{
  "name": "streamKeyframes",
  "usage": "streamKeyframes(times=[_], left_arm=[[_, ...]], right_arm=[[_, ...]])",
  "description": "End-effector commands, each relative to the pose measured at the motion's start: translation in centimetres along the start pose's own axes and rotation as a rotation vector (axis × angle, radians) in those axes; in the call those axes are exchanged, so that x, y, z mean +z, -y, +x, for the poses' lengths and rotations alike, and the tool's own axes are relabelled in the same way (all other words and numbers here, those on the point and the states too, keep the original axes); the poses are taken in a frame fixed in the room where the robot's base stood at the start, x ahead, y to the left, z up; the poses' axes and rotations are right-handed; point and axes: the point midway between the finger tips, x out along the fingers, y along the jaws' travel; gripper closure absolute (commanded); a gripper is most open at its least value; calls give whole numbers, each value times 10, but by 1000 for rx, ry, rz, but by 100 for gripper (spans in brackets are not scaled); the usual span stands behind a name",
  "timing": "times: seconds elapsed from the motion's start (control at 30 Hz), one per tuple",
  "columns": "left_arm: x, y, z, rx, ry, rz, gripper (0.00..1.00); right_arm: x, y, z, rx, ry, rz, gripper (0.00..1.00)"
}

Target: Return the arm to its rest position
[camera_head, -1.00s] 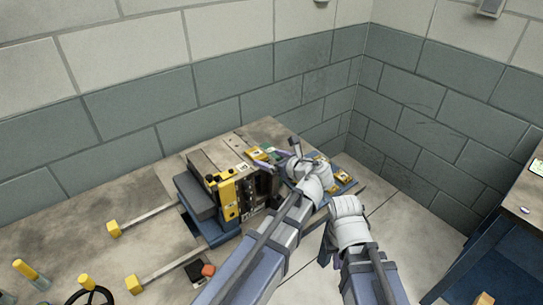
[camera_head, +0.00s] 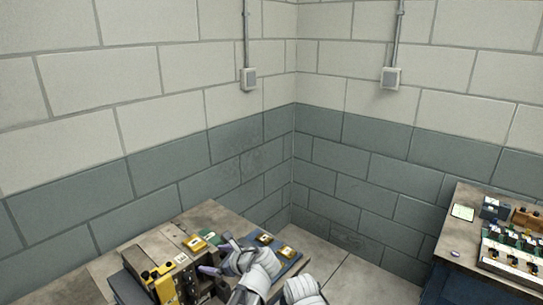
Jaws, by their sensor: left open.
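My left gripper (camera_head: 217,257) is low in the head view, over the wooden bench (camera_head: 208,219) in the corner. The white wrist of my right arm (camera_head: 303,290) shows at the bottom edge, to the right of the left one. The right gripper is not in view.
A yellow and black mould block (camera_head: 163,281) stands on the bench left of my left gripper. Yellow-topped pieces (camera_head: 264,239) lie behind and right of it. A second table (camera_head: 459,232) with several small parts stands at right. Bare floor (camera_head: 345,280) lies between.

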Motion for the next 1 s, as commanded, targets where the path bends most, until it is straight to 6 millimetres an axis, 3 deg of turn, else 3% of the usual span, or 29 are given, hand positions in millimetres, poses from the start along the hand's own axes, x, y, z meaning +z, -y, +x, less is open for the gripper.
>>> streamKeyframes(times=[0.2, 0.43, 0.87, 1.0], left_arm=[[-48, -63, 15, 250, -274, -671, 8], [-90, -98, 2, 590, -434, -1250, 8], [-123, -117, -32, 1071, -491, -1780, 8], [-138, -113, -55, 1072, -495, -1727, 8]], right_arm=[[0, 0, 0, 0, 0, 0, 100], [0, 0, 0, 0, 0, 0, 100], [0, 0, 0, 0, 0, 0, 100], [0, 0, 0, 0, 0, 0, 100]])
